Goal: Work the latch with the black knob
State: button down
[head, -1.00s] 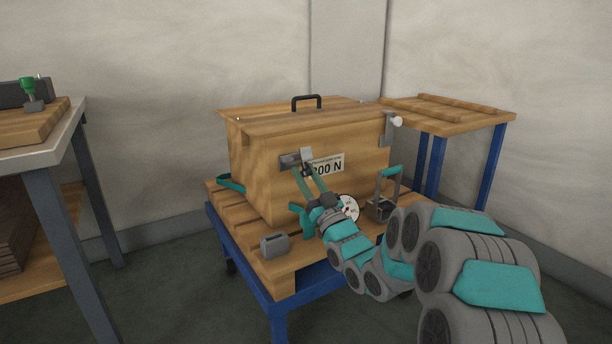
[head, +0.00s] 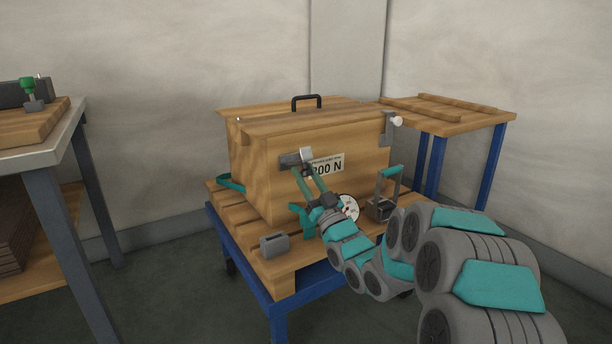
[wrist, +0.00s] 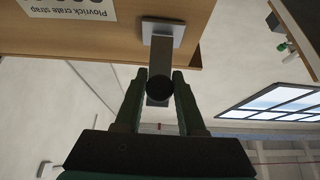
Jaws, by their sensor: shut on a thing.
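A wooden crate (head: 255,165) with a black top handle stands on a blue-framed trolley. A grey latch (head: 290,161) is on its front face, left of the "200 N" label (head: 327,166). In the wrist view the latch shows as a square plate (wrist: 163,30) with a grey lever (wrist: 159,61) and a round black knob (wrist: 160,88). My gripper (wrist: 160,82) has a finger on each side of the knob and is shut on it. It also reaches the latch in the head view (head: 302,171), where the knob is hidden.
A white-knobbed latch (head: 392,124) is on the crate's right end. A round dial (head: 349,207), a grey block (head: 274,245) and a teal-handled item (head: 381,206) are on the trolley (head: 277,283). Tables stand left (head: 67,140) and right (head: 480,121).

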jog(key=shift+f, duration=0.2)
jog(key=c, duration=0.8)
grip_release()
jog(key=shift+a, duration=0.1)
jog(key=o, duration=0.3)
jog(key=shift+r, duration=0.15)
jog(key=v, duration=0.7)
jog(key=shift+s+d+f, duration=0.2)
jog(key=shift+d+f, duration=0.05)
jog(key=shift+c, duration=0.4)
